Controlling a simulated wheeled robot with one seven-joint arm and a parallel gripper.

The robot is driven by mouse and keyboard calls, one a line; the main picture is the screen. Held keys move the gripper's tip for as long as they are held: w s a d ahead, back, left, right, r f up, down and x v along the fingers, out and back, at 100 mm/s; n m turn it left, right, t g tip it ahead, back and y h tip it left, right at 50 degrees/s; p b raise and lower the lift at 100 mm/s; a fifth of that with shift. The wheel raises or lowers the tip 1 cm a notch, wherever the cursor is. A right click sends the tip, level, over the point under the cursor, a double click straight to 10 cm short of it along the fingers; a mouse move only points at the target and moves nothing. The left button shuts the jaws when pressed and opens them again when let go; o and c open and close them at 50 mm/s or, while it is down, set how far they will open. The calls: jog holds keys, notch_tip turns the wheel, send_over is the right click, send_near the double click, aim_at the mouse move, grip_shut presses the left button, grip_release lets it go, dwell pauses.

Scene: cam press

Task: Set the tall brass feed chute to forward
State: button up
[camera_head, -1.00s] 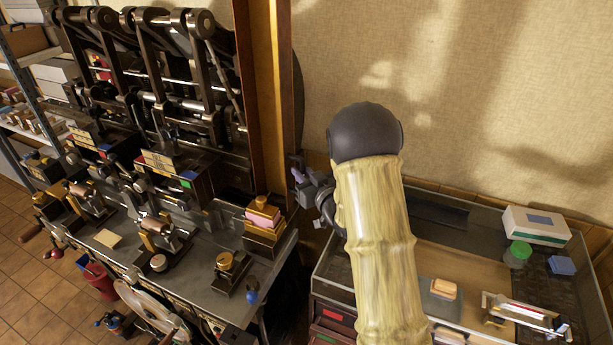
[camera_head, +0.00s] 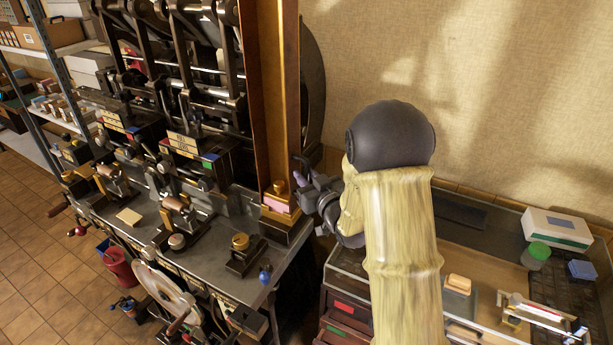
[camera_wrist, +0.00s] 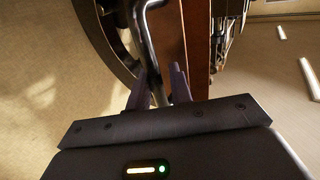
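The tall brass feed chute (camera_head: 268,95) stands upright at the right end of the press in the head view, with a pink block and a brass piece (camera_head: 278,195) at its foot. My gripper (camera_head: 305,182) is just right of the chute's lower part, partly hidden behind my arm. In the wrist view my gripper's two dark fingers (camera_wrist: 160,88) are apart. A bent metal rod (camera_wrist: 150,55) runs between or just beyond them; I cannot tell if they touch it. A reddish-brown upright face (camera_wrist: 193,45), likely the chute's side, is right of the fingers.
A large dark wheel (camera_head: 313,85) sits behind the chute. The press bench (camera_head: 215,275) carries several small fixtures at left. A glass-sided table (camera_head: 500,270) with a white box (camera_head: 556,229) and a green-lidded jar (camera_head: 536,256) stands at right.

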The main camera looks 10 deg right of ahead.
jog(key=shift+s, duration=0.1)
jog(key=shift+s+d+b, duration=0.1)
jog(key=shift+s+b, duration=0.1)
jog(key=shift+b, duration=0.1)
jog(key=b+v, duration=1.6)
jog(key=shift+s+d, duration=0.15)
jog(key=shift+s, duration=0.25)
